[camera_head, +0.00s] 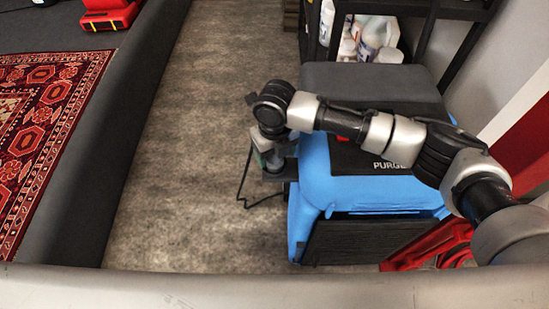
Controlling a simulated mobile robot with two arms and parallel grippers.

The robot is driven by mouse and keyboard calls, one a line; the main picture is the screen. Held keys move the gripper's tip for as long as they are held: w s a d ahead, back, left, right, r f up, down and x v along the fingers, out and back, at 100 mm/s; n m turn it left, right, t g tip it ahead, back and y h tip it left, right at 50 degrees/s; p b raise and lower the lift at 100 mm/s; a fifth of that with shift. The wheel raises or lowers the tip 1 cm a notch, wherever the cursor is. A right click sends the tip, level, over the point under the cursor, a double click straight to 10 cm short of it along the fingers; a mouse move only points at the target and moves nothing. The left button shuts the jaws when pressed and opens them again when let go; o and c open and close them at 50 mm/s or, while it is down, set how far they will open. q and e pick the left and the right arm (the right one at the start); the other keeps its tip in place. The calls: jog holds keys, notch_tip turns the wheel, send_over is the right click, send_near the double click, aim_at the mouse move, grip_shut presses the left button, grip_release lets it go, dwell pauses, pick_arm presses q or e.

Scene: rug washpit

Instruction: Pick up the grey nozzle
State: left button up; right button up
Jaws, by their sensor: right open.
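My right arm reaches in from the right, over the blue machine (317,180). My right gripper (270,165) points down beside the machine's left side, at a small dark ledge (285,177). Its fingers are small and partly hidden by the wrist, and the gripper is open. I cannot make out the grey nozzle clearly; something greyish shows around the fingers, but I cannot tell it from the gripper. My left gripper is not in view.
A dark hose or cable (244,185) hangs left of the ledge. A black shelf (425,8) with bottles (376,32) stands behind the machine. A dark raised edge (120,115) borders a red patterned rug (45,115) at left. The grey floor (190,130) between is clear.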

jog(key=shift+f, duration=0.5)
jog(key=c, duration=1.1)
